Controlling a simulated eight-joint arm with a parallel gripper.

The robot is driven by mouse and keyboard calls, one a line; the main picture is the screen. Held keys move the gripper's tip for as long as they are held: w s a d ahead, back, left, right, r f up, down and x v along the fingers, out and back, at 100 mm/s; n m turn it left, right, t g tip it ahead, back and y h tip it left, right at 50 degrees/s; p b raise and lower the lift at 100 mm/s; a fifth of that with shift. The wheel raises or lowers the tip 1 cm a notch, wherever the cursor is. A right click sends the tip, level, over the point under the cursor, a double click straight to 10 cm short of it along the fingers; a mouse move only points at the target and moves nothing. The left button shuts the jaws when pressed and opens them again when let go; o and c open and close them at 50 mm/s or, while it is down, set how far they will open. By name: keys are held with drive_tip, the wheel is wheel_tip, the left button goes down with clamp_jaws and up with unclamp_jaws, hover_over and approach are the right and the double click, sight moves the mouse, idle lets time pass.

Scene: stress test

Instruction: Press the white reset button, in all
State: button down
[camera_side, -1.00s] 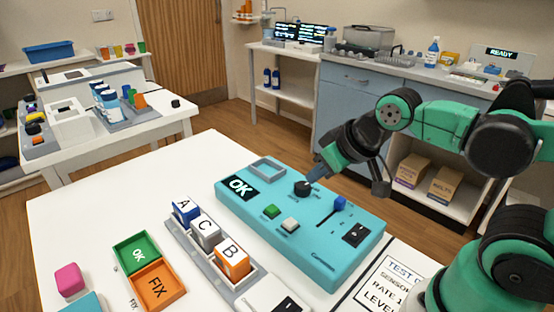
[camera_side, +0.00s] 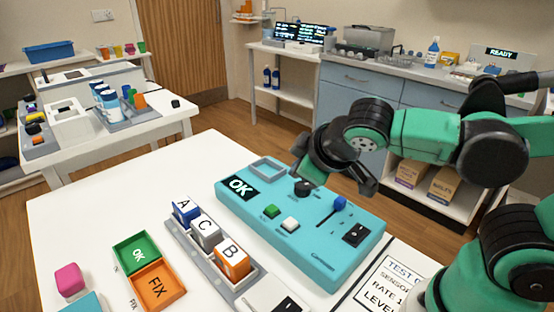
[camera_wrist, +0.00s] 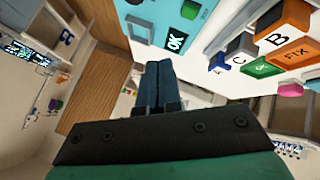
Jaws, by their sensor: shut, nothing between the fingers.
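The white button (camera_side: 290,224) sits on the teal panel (camera_side: 338,262), just right of a green button (camera_side: 271,212). My gripper (camera_side: 312,180) is over the panel's back edge, close to the black knob (camera_side: 303,188), behind and apart from the white button. In the side view its fingertips are hard to make out and I cannot tell whether they touch the knob. In the wrist view my gripper's fingers (camera_wrist: 158,80) are together and empty. The panel's display (camera_side: 239,187) reads OK and also shows in the wrist view (camera_wrist: 177,41). The white button is not clear in the wrist view.
A blue slider (camera_side: 339,203) and a black switch (camera_side: 355,235) are on the panel's right. A grey rack (camera_side: 190,250) with blocks A, C and B stands in front. Green OK and orange FIX trays (camera_side: 157,287) and a pink block (camera_side: 69,279) lie to the left.

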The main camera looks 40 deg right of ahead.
sight(294, 224)
drive_tip(key=shift+w+a+r+n+t, duration=0.15)
drive_tip(key=shift+a+r+n+t, duration=0.1)
drive_tip(key=shift+a+n+t, duration=0.05)
drive_tip(key=shift+f, duration=0.1)
drive_tip(key=shift+f, duration=4.3)
drive_tip(key=shift+r, duration=2.5)
